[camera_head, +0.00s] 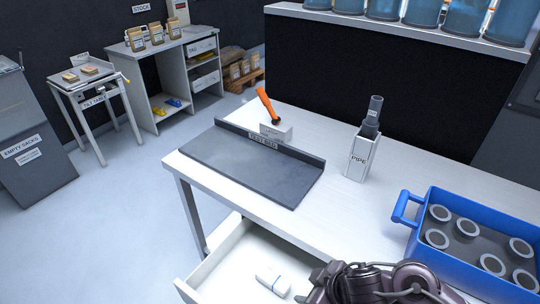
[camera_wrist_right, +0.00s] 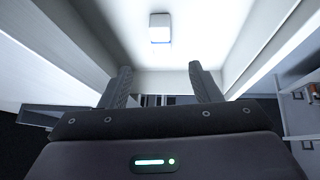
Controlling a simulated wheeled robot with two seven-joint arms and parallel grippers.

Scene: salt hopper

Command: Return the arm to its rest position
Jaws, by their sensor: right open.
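My right gripper (camera_wrist_right: 160,78) is open, with its two dark fingers apart and nothing between them in the right wrist view. In the head view, a dark part of my right arm (camera_head: 375,284) shows at the bottom edge, beside the open drawer (camera_head: 222,262); the fingertips are not clear there. A small white item with a blue edge (camera_head: 272,281) lies in the drawer. It also shows in the right wrist view (camera_wrist_right: 160,27), beyond the fingers and apart from them. My left gripper is not in view.
The white table (camera_head: 330,205) holds a grey tray (camera_head: 235,165), an orange-handled tool (camera_head: 266,103), a holder marked PIPE (camera_head: 361,158) and a blue crate (camera_head: 410,240) with several grey rings. The pulled-out drawer juts below the table. Floor (camera_head: 110,215) at left is clear.

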